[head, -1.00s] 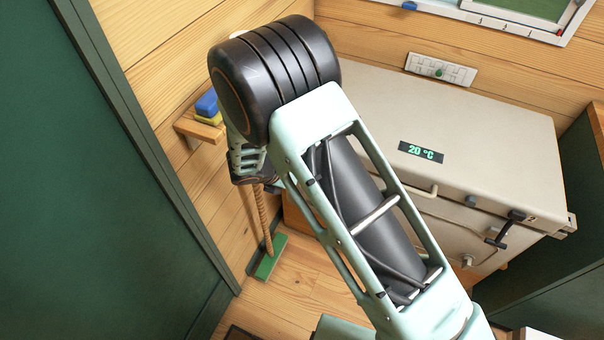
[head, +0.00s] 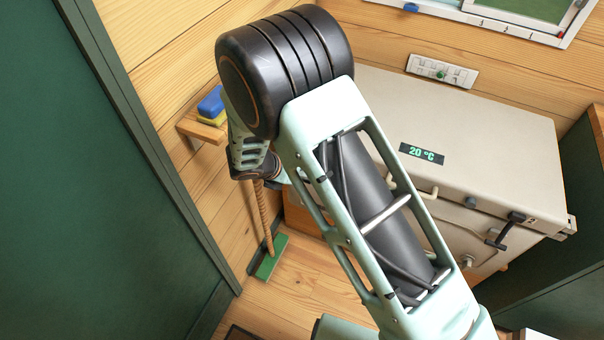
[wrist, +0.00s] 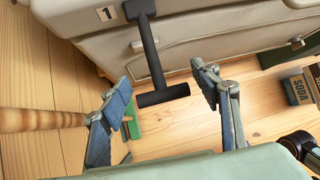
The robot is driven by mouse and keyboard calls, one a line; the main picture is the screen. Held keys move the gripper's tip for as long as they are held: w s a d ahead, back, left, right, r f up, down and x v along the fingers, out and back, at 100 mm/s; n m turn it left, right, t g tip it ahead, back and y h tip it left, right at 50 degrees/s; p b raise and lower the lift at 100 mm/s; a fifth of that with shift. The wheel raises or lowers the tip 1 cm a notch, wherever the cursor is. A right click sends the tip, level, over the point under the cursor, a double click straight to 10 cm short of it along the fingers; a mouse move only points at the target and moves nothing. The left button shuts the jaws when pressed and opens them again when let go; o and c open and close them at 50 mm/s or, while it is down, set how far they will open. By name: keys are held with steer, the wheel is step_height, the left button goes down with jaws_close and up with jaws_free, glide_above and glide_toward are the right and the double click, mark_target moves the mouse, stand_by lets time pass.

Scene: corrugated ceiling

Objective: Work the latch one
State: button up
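Latch one is a black T-shaped handle (wrist: 151,58) on the side of a beige cabinet (wrist: 195,35); a plate with "1" sits beside its top end. In the wrist view its crossbar lies between the fingers of my gripper (wrist: 163,78), without visible contact. The gripper is open and empty; I cannot tell how far the handle is in depth. In the head view my arm covers this part of the cabinet (head: 470,125), and the gripper is hidden. A second black latch (head: 512,228) shows at the cabinet's right corner.
A "20 °C" display (head: 421,153) is on the cabinet. A broom with a green head (head: 270,257) stands in the wall corner; its wooden handle (wrist: 40,119) shows near my left finger. A shelf (head: 202,130) holds sponges. A soda box (wrist: 297,88) is at right. A green panel (head: 90,190) bounds the left.

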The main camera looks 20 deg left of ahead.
steer(key=shift+o, duration=1.1)
steer(key=shift+f, duration=0.1)
steer(key=v, duration=1.2)
